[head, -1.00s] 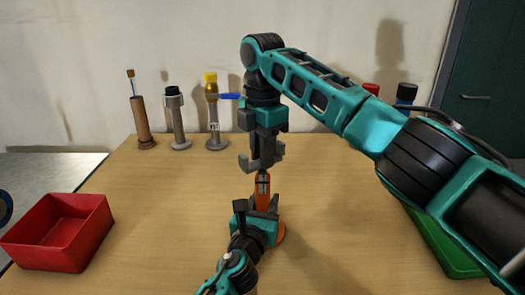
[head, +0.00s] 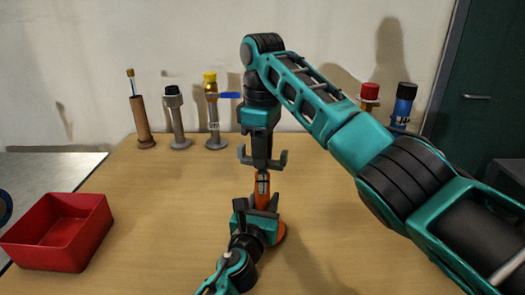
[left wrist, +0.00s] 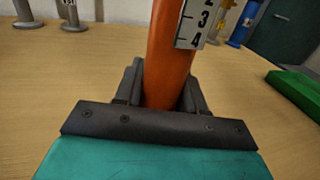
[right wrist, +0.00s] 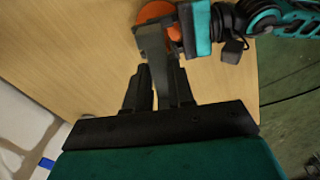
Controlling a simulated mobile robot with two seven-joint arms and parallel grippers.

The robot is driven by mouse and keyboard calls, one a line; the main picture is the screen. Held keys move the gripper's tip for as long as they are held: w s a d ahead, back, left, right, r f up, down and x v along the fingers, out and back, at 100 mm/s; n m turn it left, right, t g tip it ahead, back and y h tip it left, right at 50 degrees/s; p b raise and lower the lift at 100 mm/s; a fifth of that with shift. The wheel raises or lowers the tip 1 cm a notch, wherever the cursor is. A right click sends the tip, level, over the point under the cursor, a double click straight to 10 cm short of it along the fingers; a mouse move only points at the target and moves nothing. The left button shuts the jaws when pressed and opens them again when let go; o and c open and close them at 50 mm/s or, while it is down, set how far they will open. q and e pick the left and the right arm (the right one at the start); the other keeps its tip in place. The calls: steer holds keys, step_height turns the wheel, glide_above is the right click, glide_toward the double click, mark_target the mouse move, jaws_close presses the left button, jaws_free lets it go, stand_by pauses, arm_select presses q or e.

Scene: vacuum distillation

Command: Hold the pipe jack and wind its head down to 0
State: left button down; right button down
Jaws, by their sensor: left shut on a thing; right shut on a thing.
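The pipe jack stands upright on the table, its orange body (head: 262,186) between my two grippers. My left gripper (head: 262,204) is shut around the body from the near side. In the left wrist view, the orange body (left wrist: 165,60) rises between the fingers; a white scale (left wrist: 195,25) shows 3 and 4. My right gripper (head: 262,150) points down from above and is shut on the jack's grey forked head (head: 281,160). One arm of the head (right wrist: 151,45) shows in the right wrist view above the orange foot (right wrist: 155,12). The fingers hide the head's middle.
A red bin (head: 58,232) stands at the left. A brown stand (head: 141,122), a dark-topped post (head: 176,120) and a yellow-capped post (head: 213,112) stand at the back left. Red-topped (head: 369,93) and blue (head: 402,105) items stand behind my right arm. A green tray (left wrist: 297,92) lies right.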

steer(key=m, duration=0.4)
steer(key=shift+a+r+m, duration=0.1)
steer(key=shift+r+m, duration=0.2)
steer(key=m, duration=0.3)
steer(key=shift+m, duration=0.4)
steer(key=m, duration=2.2)
steer(key=shift+m, duration=0.3)
steer(key=c, duration=1)
jaws_free()
steer(key=shift+s+f, duration=0.1)
steer(key=shift+f, duration=0.1)
steer(key=shift+o, duration=0.2)
